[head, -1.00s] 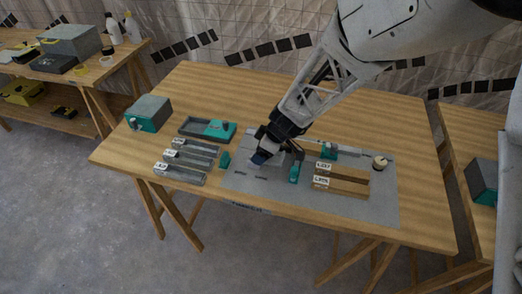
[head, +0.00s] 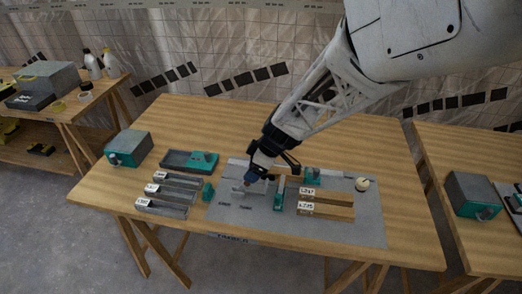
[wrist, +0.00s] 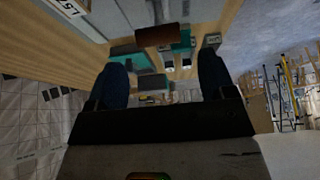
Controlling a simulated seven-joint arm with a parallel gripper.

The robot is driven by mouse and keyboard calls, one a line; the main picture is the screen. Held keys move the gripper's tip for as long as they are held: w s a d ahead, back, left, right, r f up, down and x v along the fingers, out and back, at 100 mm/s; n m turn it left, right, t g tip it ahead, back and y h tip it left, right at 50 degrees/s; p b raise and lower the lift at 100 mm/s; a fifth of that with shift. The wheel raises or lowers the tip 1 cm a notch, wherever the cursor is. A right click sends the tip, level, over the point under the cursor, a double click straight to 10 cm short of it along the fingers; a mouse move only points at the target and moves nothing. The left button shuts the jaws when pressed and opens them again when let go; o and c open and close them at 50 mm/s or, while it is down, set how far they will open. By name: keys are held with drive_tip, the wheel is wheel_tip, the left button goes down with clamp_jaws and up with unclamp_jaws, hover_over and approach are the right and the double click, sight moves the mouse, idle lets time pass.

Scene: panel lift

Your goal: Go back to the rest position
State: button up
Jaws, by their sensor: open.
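My gripper (head: 255,178) is over the grey mat on the wooden table, near the mat's left part. In the wrist view its two dark blue fingers (wrist: 163,80) stand wide apart. No object is clearly held between them. The head view does not show clearly whether the fingertips touch the grey metal piece on the mat (head: 240,192) below them. A teal block (head: 279,194) stands on the mat just right of the gripper.
The grey mat (head: 365,225) also bears labelled wooden bars (head: 330,197) and a round cream knob (head: 362,184). Labelled grey trays (head: 165,205), a dark tray with a teal part (head: 190,161) and a grey-teal box (head: 130,147) are left. The table's back (head: 220,115) is clear.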

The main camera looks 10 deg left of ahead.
drive_tip(key=s+d+r+m+t+h, duration=0.1)
drive_tip(key=s+d+r+m, duration=0.3)
drive_tip(key=d+r, duration=0.4)
drive_tip(key=s+d+r+m+h, duration=0.1)
drive_tip(key=s+d+r+m, duration=0.35)
drive_tip(key=d, duration=0.55)
drive_tip(key=s+d+r+m+t+h, duration=0.1)
drive_tip(key=s+d+r+m+h, duration=0.2)
drive_tip(key=s+d, duration=1.1)
drive_tip(key=shift+s+d+r+m+t+h, duration=0.4)
drive_tip(key=shift+r+m, duration=1.2)
drive_tip(key=shift+m, duration=1.75)
drive_tip(key=shift+a, duration=0.1)
